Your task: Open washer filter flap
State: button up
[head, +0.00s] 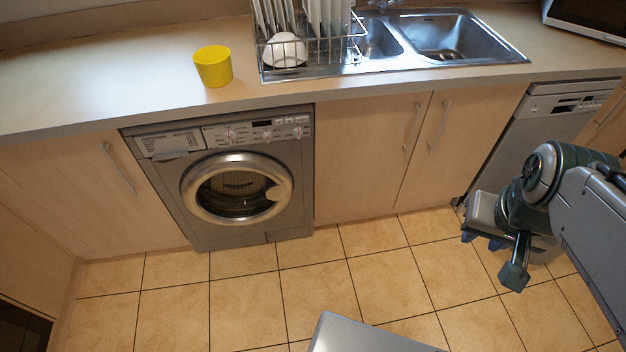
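The grey front-loading washer (215,185) stands under the counter at the left in the head view, with its round glass door (238,188) shut. At the washer's lower right, a seam in the bottom panel marks what looks like the filter flap (288,235), which appears closed. My gripper (482,241) is far to the right of the washer, above the floor in front of the dishwasher. Its blue fingertips point down and seem apart, with nothing seen between them. It is well away from the flap.
Tiled floor (240,292) in front of the washer is clear. Wooden cabinets (370,160) and a dishwasher (535,145) stand to the washer's right. A yellow cup (213,68), dish rack (312,45) and sink (450,35) are on the counter.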

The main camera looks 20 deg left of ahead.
aim_at(292, 233)
jog(key=u, duration=0.05)
jog(key=i, duration=0.7)
jog(key=u, duration=0.95)
jog(key=i, duration=0.6)
jog(key=u, duration=0.7)
